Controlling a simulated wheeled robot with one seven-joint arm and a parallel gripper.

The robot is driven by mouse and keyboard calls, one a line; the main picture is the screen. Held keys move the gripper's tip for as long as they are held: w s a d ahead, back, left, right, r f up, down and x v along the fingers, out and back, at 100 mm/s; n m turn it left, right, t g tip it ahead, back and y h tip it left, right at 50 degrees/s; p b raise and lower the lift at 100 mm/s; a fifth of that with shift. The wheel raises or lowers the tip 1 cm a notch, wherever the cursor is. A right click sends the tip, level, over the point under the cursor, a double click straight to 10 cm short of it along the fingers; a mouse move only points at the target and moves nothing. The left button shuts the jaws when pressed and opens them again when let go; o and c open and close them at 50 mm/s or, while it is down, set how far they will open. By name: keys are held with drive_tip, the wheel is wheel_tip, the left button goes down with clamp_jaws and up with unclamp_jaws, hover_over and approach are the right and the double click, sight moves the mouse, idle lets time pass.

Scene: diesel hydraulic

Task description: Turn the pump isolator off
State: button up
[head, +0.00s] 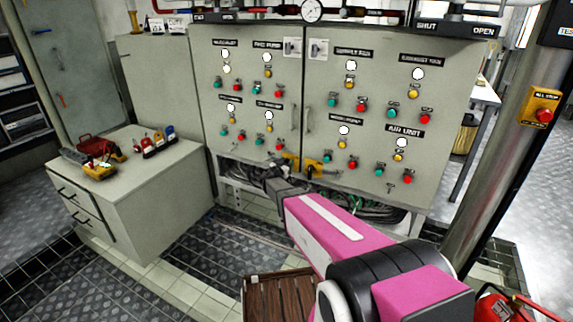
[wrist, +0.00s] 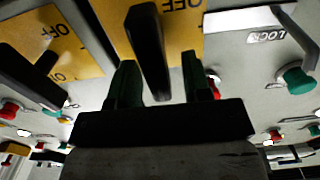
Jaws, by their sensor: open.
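Two yellow isolator plates with black handles sit side by side at the bottom middle of the grey cabinet in the head view, a left one (head: 290,160) and a right one (head: 314,167). No name label tells which is the pump isolator. In the wrist view, my gripper (wrist: 160,82) is open, with its two dark green fingers on either side of the black handle (wrist: 148,45) of one isolator. Contact cannot be told. That handle lies near OFF lettering. The other isolator's yellow plate (wrist: 75,50) and black handle (wrist: 28,75) are at the left.
The grey cabinet (head: 240,150) carries several red and green buttons and lamps. A LOCK label (wrist: 265,37) and a metal lever (wrist: 297,35) are right of the fingers in the wrist view. Loose cables (head: 365,212) hang below. A grey drawer unit (head: 150,195) stands at left, a pillar (head: 490,130) at right.

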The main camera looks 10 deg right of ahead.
clamp_jaws()
drive_tip(key=shift+n, duration=0.3)
drive_tip(key=n, duration=0.3)
drive_tip(key=shift+w+a+f+n, duration=0.1)
drive_tip(key=shift+w+a+n, duration=0.15)
drive_tip(key=shift+n, duration=0.15)
drive_tip(key=shift+w+a+f+n, duration=0.15)
drive_tip(key=shift+f+n, duration=0.15)
drive_tip(key=shift+n, duration=1.95)
drive_tip(key=shift+w+a+f+n, duration=0.1)
drive_tip(key=shift+a+f+n, duration=0.15)
drive_tip(key=shift+n, duration=1.95)
drive_tip(key=shift+w+a+f+n, duration=0.1)
drive_tip(key=shift+f+n, duration=0.25)
drive_tip(key=shift+n, duration=1.9)
